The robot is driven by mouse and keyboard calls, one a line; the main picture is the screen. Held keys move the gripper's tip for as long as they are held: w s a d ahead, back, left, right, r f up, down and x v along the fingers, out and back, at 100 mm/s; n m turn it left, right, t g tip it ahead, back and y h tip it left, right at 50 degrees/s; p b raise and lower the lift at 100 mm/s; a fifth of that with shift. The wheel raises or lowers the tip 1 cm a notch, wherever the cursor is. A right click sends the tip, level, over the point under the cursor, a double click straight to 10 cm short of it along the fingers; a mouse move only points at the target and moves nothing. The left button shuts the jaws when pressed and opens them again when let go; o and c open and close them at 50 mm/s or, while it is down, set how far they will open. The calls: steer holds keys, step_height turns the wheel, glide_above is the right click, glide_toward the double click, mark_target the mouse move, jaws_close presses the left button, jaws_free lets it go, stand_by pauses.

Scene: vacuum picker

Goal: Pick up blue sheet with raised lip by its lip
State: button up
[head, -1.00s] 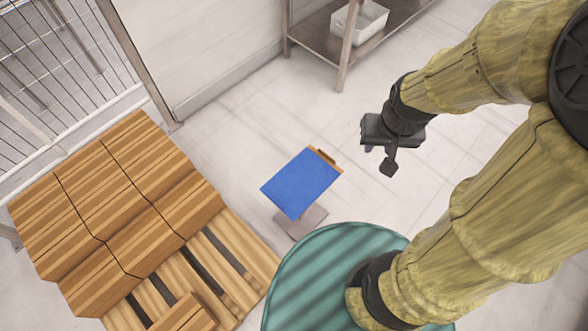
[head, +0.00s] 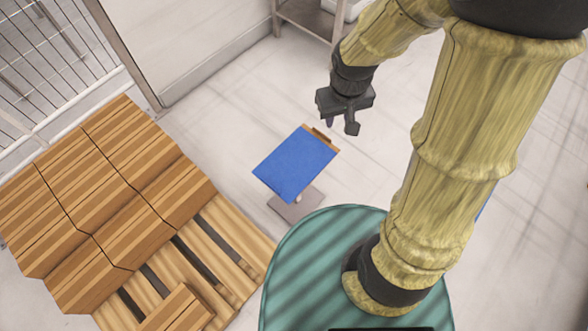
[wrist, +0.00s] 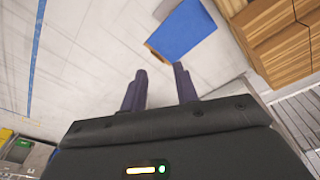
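The blue sheet (head: 294,164) lies on a small stand with a grey base (head: 297,205) in the head view. A brown raised lip (head: 321,138) runs along its upper right edge. The blue sheet (wrist: 184,30) also shows at the top of the wrist view, with the brown lip (wrist: 156,52) on its lower left side. My gripper (head: 342,122) is above and to the right of the lip in the head view, apart from it. In the wrist view my gripper (wrist: 159,74) has its two dark fingers spread with nothing between them.
Stacked wooden boxes on a pallet (head: 215,250) stand at the left. A metal shelf (head: 310,18) stands against the back wall. A wire fence (head: 50,55) is at the upper left.

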steer(key=w+a+f+n+g+b, duration=0.1)
steer(key=w+a+f+n+b, duration=0.1)
steer(key=a+f+b, duration=0.45)
steer(key=w+a+f+n+b, duration=0.15)
steer(key=a+f, duration=0.25)
steer(key=f, duration=0.6)
steer(key=n+b, duration=0.3)
steer(key=b, duration=0.4)
glide_above(269, 185)
step_height(269, 185, down, 11)
steer(key=shift+w+f+g, duration=0.2)
steer(key=shift+w+g, duration=0.1)
step_height(269, 185, down, 12)
steer(key=b, duration=0.3)
steer(key=shift+f, duration=0.15)
steer(key=f+b, duration=0.1)
steer(key=f, duration=0.4)
steer(key=shift+s+f+b, duration=0.1)
steer(key=shift+s+b, duration=0.1)
steer(key=shift+b, duration=0.15)
